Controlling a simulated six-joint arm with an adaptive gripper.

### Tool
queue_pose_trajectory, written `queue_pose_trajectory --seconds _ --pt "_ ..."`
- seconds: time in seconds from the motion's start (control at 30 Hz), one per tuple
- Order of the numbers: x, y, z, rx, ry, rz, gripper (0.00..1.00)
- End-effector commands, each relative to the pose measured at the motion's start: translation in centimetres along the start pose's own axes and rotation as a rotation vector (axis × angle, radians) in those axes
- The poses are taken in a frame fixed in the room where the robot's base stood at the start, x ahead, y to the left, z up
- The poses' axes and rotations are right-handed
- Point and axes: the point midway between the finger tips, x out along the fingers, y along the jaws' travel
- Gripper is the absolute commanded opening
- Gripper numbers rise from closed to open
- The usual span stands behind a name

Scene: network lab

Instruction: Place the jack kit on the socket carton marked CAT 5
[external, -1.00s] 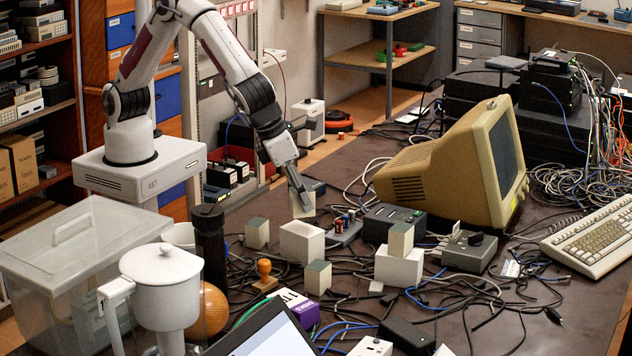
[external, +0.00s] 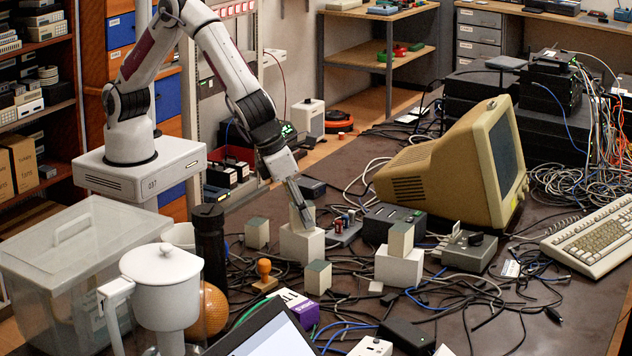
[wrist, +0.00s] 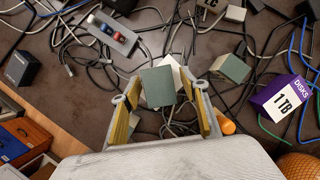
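The small box between my fingers (external: 309,212), which I take as the jack kit, is pale with a grey-green face. It appears to stand on a white carton (external: 301,245). In the wrist view the grey-green top of this box (wrist: 158,87) lies between my two fingers, with some space showing, clearest on the right. My gripper (external: 304,219) points down over the carton and looks open around the box. A sliver of white carton (wrist: 180,77) shows behind the box; its marking cannot be read.
Similar small boxes stand nearby, one at the left (external: 257,233) and one in front (external: 318,277). A stamp (external: 264,275), a purple disk box (external: 297,304) and a module with coloured jacks (external: 343,229) are close. Loose cables cover much of the table.

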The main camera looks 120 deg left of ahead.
Motion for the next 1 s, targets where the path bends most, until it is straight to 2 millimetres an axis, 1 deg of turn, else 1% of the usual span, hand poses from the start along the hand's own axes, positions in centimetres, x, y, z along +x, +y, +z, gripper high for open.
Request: queue_pose_trajectory --seconds 0.37,0.57,0.77,1.0 --pt "-0.2 0.0 0.1 -0.001 0.0 0.0 0.44" --pt "-1.4 -0.1 0.2 0.0 -0.001 -0.002 0.44" --pt "-3.6 -0.1 0.1 0.0 -0.001 -0.003 0.44" --pt "-7.3 -0.1 0.1 0.001 -0.001 -0.003 0.44"
